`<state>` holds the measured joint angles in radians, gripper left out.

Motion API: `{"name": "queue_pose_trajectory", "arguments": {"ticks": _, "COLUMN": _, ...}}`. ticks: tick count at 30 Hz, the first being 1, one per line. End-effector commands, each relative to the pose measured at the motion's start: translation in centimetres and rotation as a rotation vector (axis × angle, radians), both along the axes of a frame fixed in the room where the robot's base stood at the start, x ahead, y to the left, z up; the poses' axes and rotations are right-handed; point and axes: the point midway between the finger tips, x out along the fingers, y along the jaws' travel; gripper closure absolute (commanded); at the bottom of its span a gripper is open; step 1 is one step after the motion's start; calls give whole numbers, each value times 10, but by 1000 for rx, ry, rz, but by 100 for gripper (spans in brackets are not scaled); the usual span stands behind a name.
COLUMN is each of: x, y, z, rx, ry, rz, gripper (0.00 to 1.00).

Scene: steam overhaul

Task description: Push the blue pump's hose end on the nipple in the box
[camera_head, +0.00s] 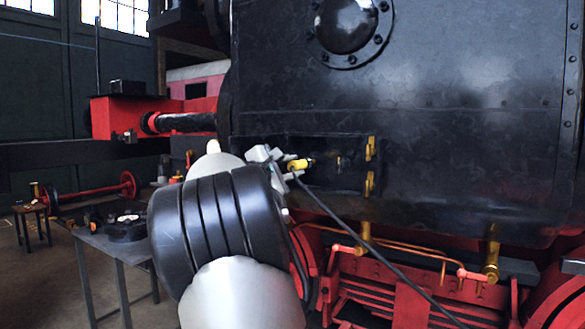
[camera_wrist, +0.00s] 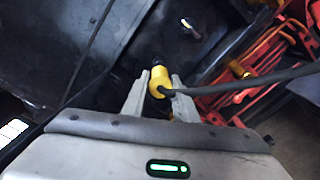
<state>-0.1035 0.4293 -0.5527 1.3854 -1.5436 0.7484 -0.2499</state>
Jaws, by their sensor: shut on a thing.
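The yellow hose end (camera_head: 299,165) is between the fingers of my gripper (camera_head: 281,163), which is shut on it. A black hose (camera_head: 385,258) runs from it down to the right. The hose end points at the dark recessed box (camera_head: 320,181) in the black boiler side. A small brassy fitting (camera_head: 338,161), perhaps the nipple, shows inside the box, a short gap right of the hose end. In the wrist view, the yellow hose end (camera_wrist: 160,84) sits between both fingertips with a dark tip ahead. Whether it touches anything there is unclear. The blue pump is not in view.
Brass fittings (camera_head: 370,148) stand at the box's right edge. Copper pipes (camera_head: 400,250) and red framework (camera_head: 400,300) lie below. A grey table (camera_head: 98,247) with parts stands at the left. My arm hides much of the lower middle.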

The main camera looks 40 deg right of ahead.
Motion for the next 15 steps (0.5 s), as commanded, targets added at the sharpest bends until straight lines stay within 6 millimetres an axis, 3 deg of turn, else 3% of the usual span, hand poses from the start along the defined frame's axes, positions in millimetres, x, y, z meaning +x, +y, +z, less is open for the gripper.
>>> {"name": "queue_pose_trajectory", "arguments": {"ticks": 15, "x": 4, "y": -12, "z": 1, "rx": -1, "ry": -3, "rz": -1, "gripper": 100}}
